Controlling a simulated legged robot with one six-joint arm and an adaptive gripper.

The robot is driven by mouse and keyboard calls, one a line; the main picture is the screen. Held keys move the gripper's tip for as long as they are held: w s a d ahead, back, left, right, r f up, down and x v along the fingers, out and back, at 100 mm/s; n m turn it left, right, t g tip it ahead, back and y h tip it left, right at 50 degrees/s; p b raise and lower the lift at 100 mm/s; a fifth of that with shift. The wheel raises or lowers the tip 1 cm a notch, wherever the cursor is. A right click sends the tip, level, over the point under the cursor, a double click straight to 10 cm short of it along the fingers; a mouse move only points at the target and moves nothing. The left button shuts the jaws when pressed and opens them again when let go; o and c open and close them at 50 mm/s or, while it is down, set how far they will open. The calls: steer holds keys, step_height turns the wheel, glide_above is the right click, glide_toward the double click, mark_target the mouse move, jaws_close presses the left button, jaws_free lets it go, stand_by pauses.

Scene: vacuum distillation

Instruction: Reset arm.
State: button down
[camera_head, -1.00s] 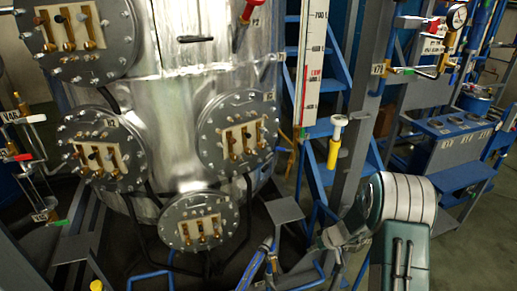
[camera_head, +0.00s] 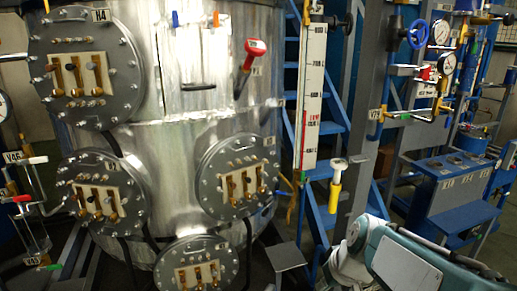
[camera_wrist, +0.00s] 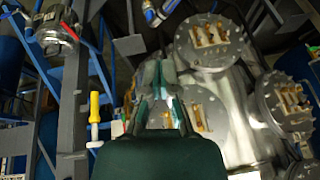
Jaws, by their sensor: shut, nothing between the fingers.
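My arm (camera_head: 400,265) shows at the lower right of the head view; its gripper end is not clear there. In the wrist view my gripper (camera_wrist: 158,72) points up the picture, shut and empty. Behind it, apart from the fingers, is the silvery vessel with round bolted flanges; one flange (camera_wrist: 210,40) is at the upper right. A yellow-handled valve (camera_wrist: 94,108) stands left of the gripper. The same yellow valve (camera_head: 335,185) stands above my arm in the head view.
The metal vessel (camera_head: 190,140) fills the left and middle. A level gauge (camera_head: 311,100), blue stairs (camera_head: 335,75) and a grey post (camera_head: 370,110) stand right of it. A blue console (camera_head: 455,190) is at the far right, with some bare floor beside it.

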steer(key=s+d+r+m+t+h, duration=0.1)
steer(key=s+r, duration=0.3)
steer(key=s, duration=0.9)
steer(key=shift+d+m+t+h, duration=0.4)
steer(key=shift+d+m+h, duration=0.1)
steer(key=shift+m+h, duration=0.3)
steer(key=shift+w+a, duration=0.1)
steer(key=shift+a, duration=0.05)
